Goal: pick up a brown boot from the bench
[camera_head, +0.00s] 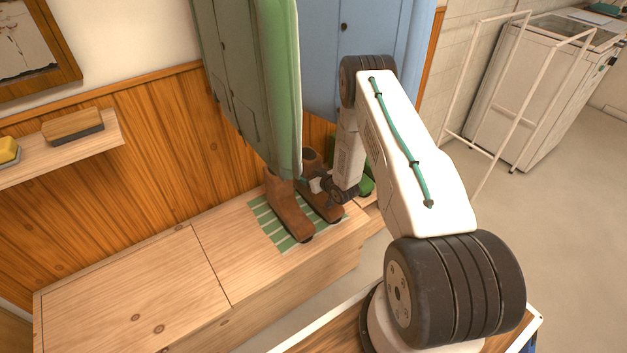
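Two brown boots stand upright side by side on a green-striped mat (262,219) at the right part of the wooden bench (130,290). The nearer-left boot (287,212) shows most of its shaft and its toe, which points toward the bench's front edge. The other boot (325,207) is behind it to the right, partly covered by my gripper. My gripper (312,184) is low, at the shaft of the right boot. Its fingers are small and partly hidden, so I cannot tell whether they touch or grip the boot.
A long green coat (265,80) hangs over the left boot's top, close to my gripper. A blue garment (320,50) hangs behind. A green object (366,186) sits right of the boots. A shelf (50,155) holds brushes at left. The bench's left part is clear.

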